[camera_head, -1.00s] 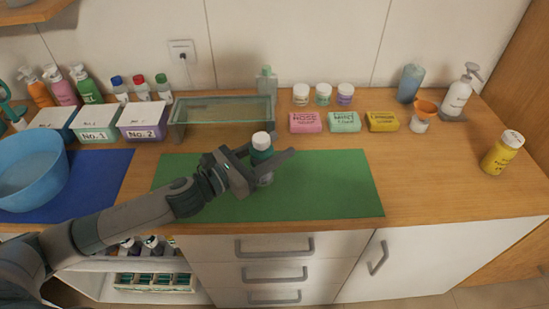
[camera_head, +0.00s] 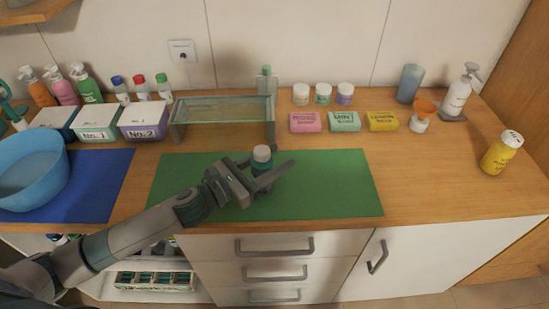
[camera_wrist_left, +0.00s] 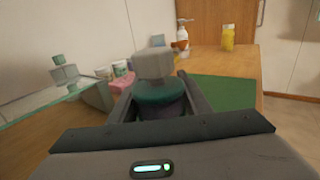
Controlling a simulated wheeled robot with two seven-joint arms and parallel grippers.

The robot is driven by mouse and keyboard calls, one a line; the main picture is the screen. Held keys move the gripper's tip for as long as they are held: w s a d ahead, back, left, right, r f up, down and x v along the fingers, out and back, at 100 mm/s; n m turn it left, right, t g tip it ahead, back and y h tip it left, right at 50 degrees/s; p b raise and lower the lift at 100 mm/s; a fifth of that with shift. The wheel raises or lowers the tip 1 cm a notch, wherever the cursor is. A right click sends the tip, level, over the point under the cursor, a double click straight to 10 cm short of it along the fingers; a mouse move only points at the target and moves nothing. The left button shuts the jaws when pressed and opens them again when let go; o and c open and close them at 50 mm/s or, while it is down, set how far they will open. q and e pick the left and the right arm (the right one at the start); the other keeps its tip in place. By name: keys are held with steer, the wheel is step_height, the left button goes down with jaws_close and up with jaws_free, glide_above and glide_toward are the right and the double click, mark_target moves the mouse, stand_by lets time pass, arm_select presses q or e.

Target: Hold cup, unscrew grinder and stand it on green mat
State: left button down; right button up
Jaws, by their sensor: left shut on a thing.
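A dark teal grinder (camera_head: 262,165) with a light grey cap stands upright over the green mat (camera_head: 330,185). It also shows in the left wrist view (camera_wrist_left: 158,92), cap uppermost, between the two fingers. My left gripper (camera_head: 266,176) reaches in from the left and is shut on it below the cap. The fingers hide its lower part, so I cannot tell a separate cup below it or whether it touches the mat. My right gripper is not in view.
A glass tray (camera_head: 222,118) stands just behind the mat. Soap boxes (camera_head: 344,122) and small jars (camera_head: 323,94) line the back. A blue basin (camera_head: 32,172) is at the left, a yellow bottle (camera_head: 502,153) at the right. The mat's right half is clear.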

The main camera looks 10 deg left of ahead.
mark_target(253, 172)
arm_select(q)
steer(key=c, duration=0.9)
jaws_free()
steer(key=shift+f, duration=0.1)
steer(key=shift+c, duration=0.2)
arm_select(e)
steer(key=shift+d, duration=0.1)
arm_select(q)
steer(key=shift+r, duration=0.25)
steer(key=shift+s+a+f, duration=0.2)
steer(key=b+v, duration=0.3)
steer(key=v, duration=0.4)
steer(key=shift+s+f, duration=0.1)
steer(key=shift+s, duration=0.05)
steer(key=b+v, duration=0.1)
steer(key=v, duration=0.2)
steer(key=shift+s+a, duration=0.15)
steer(key=shift+s+a+r, duration=0.2)
steer(key=shift+s+a, duration=0.05)
steer(key=shift+s, duration=0.05)
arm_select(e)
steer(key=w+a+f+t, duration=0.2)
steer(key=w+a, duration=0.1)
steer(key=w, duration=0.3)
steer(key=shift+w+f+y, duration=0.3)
